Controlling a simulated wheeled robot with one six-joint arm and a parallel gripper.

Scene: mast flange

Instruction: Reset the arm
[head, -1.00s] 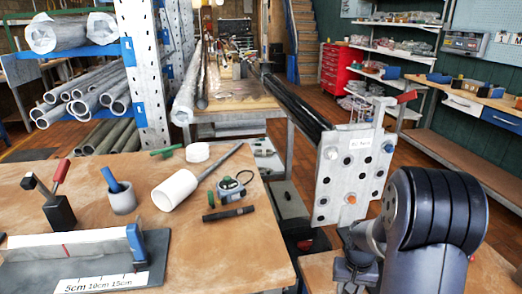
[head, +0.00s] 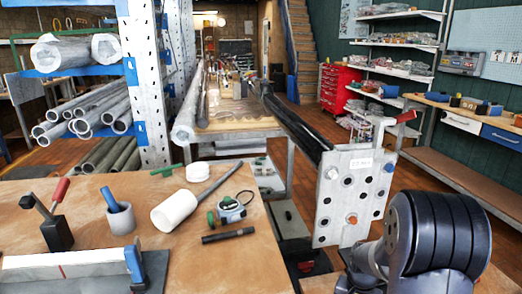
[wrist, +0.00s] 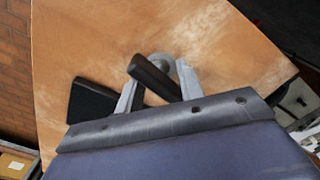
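My arm (head: 440,230) is folded at the lower right of the head view and hides my gripper there. In the wrist view my gripper (wrist: 160,80) has its two grey fingers spread apart above a wooden top. A dark cylindrical bar (wrist: 155,78) shows between the fingers. I cannot tell whether they touch it. A small grey round part (wrist: 162,61) lies near the fingertips. A flat black block (wrist: 90,101) lies left of the fingers.
The upright flange plate (head: 350,200) with holes stands just left of and behind my arm. A pipe rack (head: 145,90) stands behind. Floor shows beyond the plate.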

